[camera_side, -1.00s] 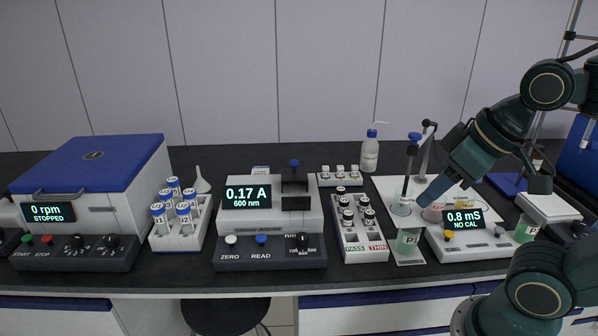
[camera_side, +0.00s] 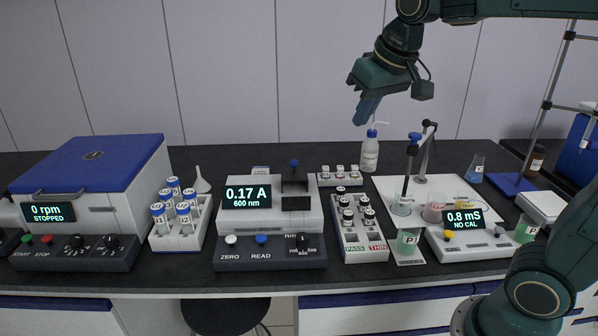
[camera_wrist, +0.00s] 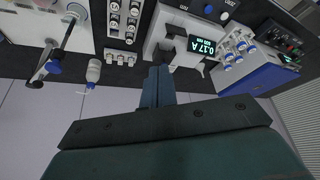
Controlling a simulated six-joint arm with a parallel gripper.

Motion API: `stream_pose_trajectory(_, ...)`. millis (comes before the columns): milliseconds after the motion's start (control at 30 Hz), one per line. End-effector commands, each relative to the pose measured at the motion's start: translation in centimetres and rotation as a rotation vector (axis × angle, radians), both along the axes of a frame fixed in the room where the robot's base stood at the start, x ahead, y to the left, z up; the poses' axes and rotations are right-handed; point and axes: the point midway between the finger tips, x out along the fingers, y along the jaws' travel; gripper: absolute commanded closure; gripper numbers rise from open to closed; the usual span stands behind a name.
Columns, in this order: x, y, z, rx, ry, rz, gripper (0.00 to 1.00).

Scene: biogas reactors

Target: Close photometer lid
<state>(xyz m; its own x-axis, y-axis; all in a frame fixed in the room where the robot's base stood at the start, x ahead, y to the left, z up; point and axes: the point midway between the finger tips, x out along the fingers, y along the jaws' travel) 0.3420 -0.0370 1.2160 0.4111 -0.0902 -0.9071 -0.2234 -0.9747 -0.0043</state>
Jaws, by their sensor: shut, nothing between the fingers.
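The photometer (camera_side: 268,225) stands in the middle of the bench, and its display reads 0.17 A, 600 nm. Its dark lid (camera_side: 294,172), with a blue knob on top, stands raised at the back of the dark sample opening (camera_side: 296,203). The photometer also shows in the wrist view (camera_wrist: 172,32), partly behind my fingers. My gripper (camera_side: 360,122) is high above the back of the bench, right of the photometer and over the wash bottle. It is shut and empty, and its fingers also show in the wrist view (camera_wrist: 159,72). It is apart from the lid.
A rack of vials (camera_side: 361,240) stands just right of the photometer. A white wash bottle (camera_side: 369,154) stands behind it, below my gripper. A tube rack (camera_side: 182,235) and a centrifuge (camera_side: 85,200) stand to the left. A conductivity meter (camera_side: 470,240) is at the right.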

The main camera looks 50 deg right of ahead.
Motion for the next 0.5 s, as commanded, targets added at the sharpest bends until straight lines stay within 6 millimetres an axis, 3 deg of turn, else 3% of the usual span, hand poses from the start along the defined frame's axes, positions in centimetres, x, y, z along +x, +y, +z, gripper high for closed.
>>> stream_pose_trajectory(233, 6.5, -1.7, 0.1, 0.005, 0.022, -0.081, 1.00)
stream_pose_trajectory(500, 13.1, -3.6, -1.2, 0.012, 0.041, -0.169, 1.00)
